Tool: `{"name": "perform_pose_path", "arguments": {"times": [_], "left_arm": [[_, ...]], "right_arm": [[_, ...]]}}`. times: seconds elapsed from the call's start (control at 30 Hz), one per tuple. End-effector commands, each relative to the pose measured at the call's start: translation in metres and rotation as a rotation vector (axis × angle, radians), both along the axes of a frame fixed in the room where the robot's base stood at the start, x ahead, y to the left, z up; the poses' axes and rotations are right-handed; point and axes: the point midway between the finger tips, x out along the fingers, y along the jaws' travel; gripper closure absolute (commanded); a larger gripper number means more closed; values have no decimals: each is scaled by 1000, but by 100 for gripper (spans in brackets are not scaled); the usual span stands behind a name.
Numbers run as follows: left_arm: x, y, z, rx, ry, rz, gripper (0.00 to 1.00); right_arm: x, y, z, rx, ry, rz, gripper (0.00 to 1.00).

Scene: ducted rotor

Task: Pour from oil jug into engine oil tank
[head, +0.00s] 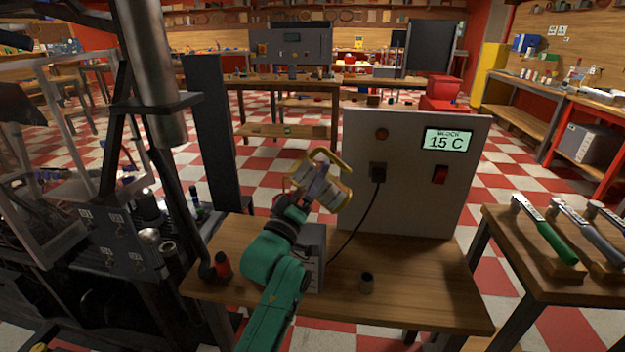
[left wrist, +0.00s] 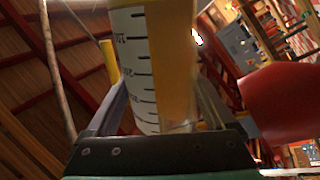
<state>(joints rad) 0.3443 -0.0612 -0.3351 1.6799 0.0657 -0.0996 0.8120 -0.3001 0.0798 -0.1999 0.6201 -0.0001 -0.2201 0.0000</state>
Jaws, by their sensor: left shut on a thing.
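The oil jug (head: 328,188) is a clear jug with a yellow handle and amber oil inside. In the head view it is tilted, up in the air above the wooden table, in front of the grey panel. My left gripper (head: 310,190) is shut on it. In the left wrist view the jug (left wrist: 165,60) sits between both fingers, with black graduation marks and amber oil showing. I cannot make out the engine oil tank for certain. My right gripper is not in view.
A grey panel (head: 410,190) with a 15 C display stands on the table (head: 430,290). A dark metal frame (head: 195,130) rises at left.

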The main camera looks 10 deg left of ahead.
Motion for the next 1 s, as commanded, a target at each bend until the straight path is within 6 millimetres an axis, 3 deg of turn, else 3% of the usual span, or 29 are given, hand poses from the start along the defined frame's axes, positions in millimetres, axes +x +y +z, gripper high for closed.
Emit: {"name": "perform_pose_path", "arguments": {"times": [0.27, 0.4, 1.0], "left_arm": [[0, 0, 2, -2, -4, 0, 100], [0, 0, 0, -95, 2, 0, 100], [0, 1, 1, -91, 1, 0, 100]], "right_arm": [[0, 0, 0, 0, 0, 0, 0], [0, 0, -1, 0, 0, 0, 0], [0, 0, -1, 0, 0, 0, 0]]}}
